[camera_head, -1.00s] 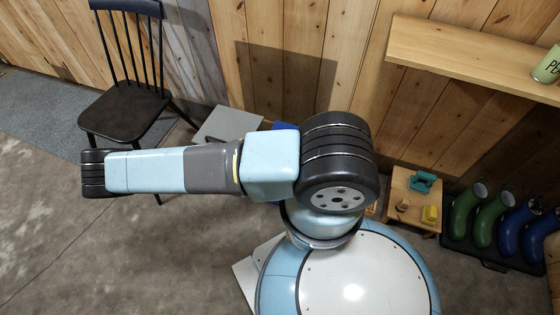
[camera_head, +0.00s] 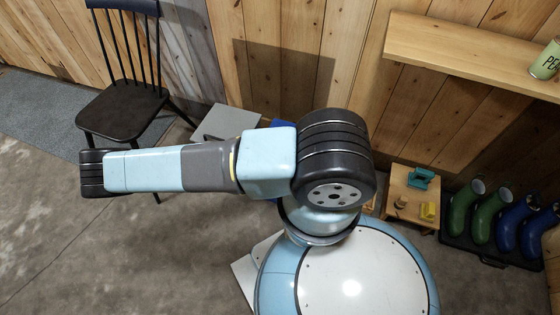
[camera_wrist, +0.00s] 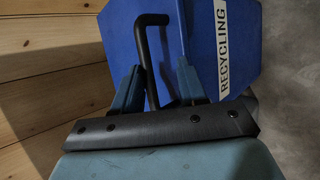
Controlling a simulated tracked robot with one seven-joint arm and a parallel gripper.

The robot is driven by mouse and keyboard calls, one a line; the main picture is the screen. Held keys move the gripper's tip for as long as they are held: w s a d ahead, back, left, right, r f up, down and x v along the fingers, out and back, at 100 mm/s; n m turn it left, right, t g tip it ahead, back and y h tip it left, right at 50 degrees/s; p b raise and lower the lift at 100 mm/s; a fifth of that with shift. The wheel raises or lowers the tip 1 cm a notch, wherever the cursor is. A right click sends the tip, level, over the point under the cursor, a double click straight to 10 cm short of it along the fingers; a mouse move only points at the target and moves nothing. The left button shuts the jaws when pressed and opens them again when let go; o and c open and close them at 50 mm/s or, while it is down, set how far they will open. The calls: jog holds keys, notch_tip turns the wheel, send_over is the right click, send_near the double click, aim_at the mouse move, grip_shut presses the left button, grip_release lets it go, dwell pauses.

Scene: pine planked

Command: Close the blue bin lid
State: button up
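In the wrist view a blue bin (camera_wrist: 203,38) fills the upper middle, with a white RECYCLING label on its right part. I cannot tell its lid from its body here. A black bent handle (camera_wrist: 144,50) stands out from the blue surface. My gripper (camera_wrist: 158,64) is open, its two blue-grey fingers apart. The handle's lower length runs between the fingers, nearer the left one; I cannot tell whether they touch. In the head view only a small blue piece of the bin (camera_head: 278,122) shows behind my arm, which hides the rest and my gripper.
A black chair (camera_head: 122,112) stands at the left by the plank wall. A grey flat-topped thing (camera_head: 228,121) is beside the bin. To the right are a small wooden stool (camera_head: 409,216), several boots on a tray (camera_head: 490,253) and a wall shelf (camera_head: 470,60). The concrete floor at lower left is clear.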

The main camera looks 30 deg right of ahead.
jog(key=shift+s+a+f, duration=0.1)
jog(key=shift+a+f, duration=0.4)
jog(key=shift+f, duration=0.05)
jog(key=d+r+v, duration=0.1)
jog(key=v, duration=1.2)
jog(key=shift+a+r, duration=0.25)
jog(key=shift+a, duration=0.05)
